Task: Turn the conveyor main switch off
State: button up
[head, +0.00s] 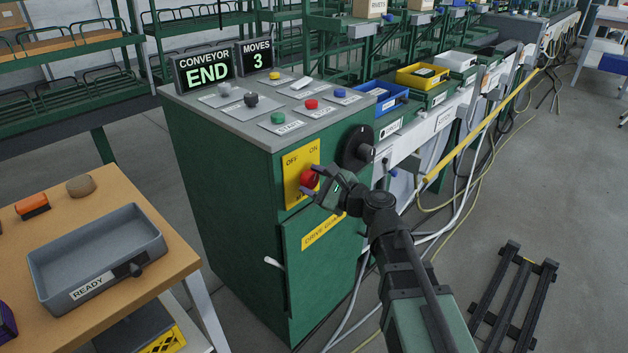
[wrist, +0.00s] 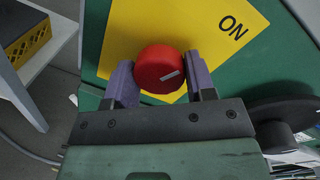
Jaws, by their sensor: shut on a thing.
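A pale mark on the knob's face points toward the upper right, on the side of the ON label. The OFF label is not in the wrist view.
A large black dial (head: 356,149) sits on the cabinet's right side. The cabinet top holds several coloured buttons and displays (head: 207,72) reading CONVEYOR END and MOVES 3. A drive guard door (head: 318,245) with a white handle is below. A wooden table (head: 165,262) stands at left.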

jog(key=n, duration=0.6)
jog(key=shift+h+p, duration=0.3)
jog(key=shift+p, duration=0.05)
jog(key=n, duration=0.6)
jog(key=shift+s+a+h, duration=0.1)
jog(key=shift+h, duration=0.3)
jog(key=o, duration=0.9)
jog(key=p+v, duration=0.1)
jog(key=v, duration=0.6)
jog(key=shift+s, duration=0.2)
